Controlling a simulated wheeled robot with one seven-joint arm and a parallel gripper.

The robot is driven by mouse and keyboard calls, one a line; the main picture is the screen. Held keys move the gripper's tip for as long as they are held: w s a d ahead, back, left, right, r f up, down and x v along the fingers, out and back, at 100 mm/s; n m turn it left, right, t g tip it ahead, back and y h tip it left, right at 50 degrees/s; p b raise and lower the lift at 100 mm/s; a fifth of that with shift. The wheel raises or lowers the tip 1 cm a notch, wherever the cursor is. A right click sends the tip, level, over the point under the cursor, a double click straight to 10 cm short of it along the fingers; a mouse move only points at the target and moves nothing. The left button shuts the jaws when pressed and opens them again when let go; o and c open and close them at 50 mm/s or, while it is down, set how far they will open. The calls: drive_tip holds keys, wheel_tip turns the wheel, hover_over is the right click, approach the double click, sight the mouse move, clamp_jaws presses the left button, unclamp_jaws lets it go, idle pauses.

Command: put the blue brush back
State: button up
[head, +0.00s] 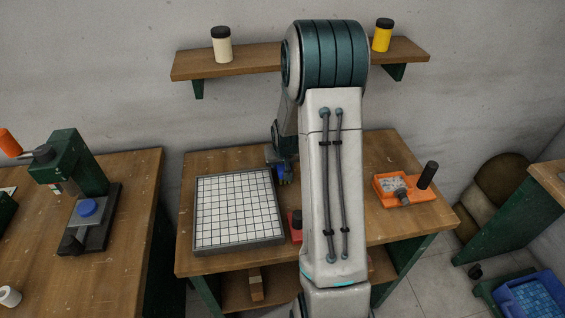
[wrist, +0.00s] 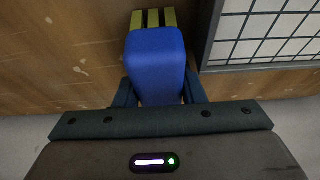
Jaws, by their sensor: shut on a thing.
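The blue brush (wrist: 156,62) fills the middle of the wrist view, with yellow bristles (wrist: 153,19) at its far end. My gripper (wrist: 158,92) is shut on it, one finger on each side. In the head view the brush (head: 285,172) shows small, just right of the back right corner of the tile tray, partly hidden by my arm. The brush is over the middle table's wooden top (head: 375,150); I cannot tell whether its bristles touch the wood. No holder for the brush can be made out.
A dark-framed tray (head: 239,247) of white tiles lies left of my arm. A red item (head: 295,226) is partly hidden behind my arm. An orange tool (head: 405,188) lies at right. A wall shelf (head: 255,60) bears a cream jar (head: 221,46) and a yellow jar (head: 381,37).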

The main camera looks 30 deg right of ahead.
drive_tip(key=shift+f, duration=0.15)
drive_tip(key=o, duration=1)
drive_tip(key=shift+c, duration=0.2)
